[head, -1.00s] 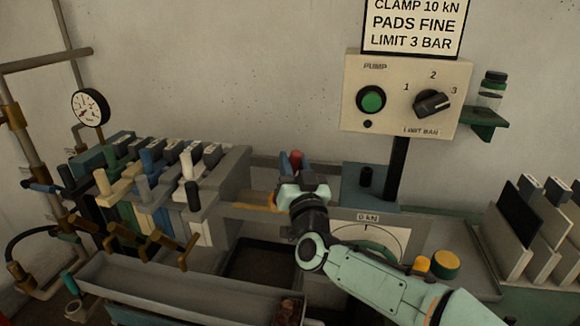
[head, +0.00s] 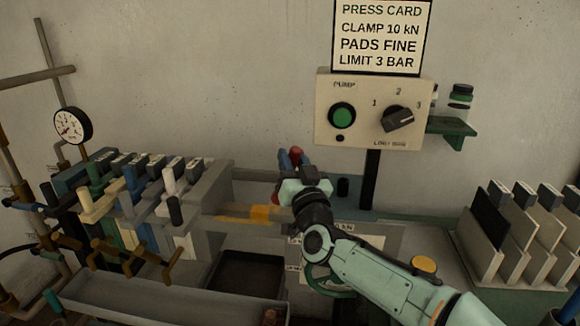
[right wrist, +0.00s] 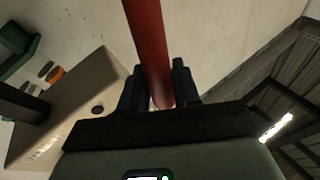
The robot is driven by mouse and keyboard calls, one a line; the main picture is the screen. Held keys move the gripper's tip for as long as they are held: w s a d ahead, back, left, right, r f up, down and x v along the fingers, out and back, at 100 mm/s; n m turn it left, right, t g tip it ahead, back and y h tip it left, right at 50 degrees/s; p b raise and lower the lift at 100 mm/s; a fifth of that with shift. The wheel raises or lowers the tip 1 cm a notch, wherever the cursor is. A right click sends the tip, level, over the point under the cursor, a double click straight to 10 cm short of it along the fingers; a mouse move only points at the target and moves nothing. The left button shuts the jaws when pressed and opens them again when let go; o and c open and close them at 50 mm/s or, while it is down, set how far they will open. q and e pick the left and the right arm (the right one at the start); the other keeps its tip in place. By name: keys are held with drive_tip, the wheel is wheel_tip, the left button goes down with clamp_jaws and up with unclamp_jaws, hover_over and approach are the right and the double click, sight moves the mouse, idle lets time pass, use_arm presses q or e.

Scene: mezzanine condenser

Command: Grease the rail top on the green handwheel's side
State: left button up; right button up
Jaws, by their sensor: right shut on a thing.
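My right gripper (head: 292,168) is shut on a red stick-like tool (head: 297,152), whose upper end shows above the blue fingers. In the right wrist view the red tool (right wrist: 148,45) stands between the two fingers (right wrist: 158,88). Its lower end is hidden by my gripper. The gripper is over a grey rail (head: 232,216) with a yellow-orange stretch (head: 262,213) on it; I cannot tell whether the tool touches it. A green curved rim (head: 322,290), possibly the handwheel, is partly behind my right arm. My left gripper is not in view.
A row of plates with coloured handles (head: 130,195) stands at left, above a grey trough (head: 150,300). The pump panel (head: 368,112) is on a black post behind. A rack of pale plates (head: 525,235) stands at right. A gauge (head: 72,125) is at far left.

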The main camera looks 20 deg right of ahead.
drive_tip(key=shift+d+r, duration=0.15)
drive_tip(key=shift+r, duration=0.5)
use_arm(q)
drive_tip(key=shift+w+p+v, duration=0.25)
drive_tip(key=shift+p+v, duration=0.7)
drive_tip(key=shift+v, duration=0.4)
use_arm(e)
drive_tip(key=shift+r, duration=1.1)
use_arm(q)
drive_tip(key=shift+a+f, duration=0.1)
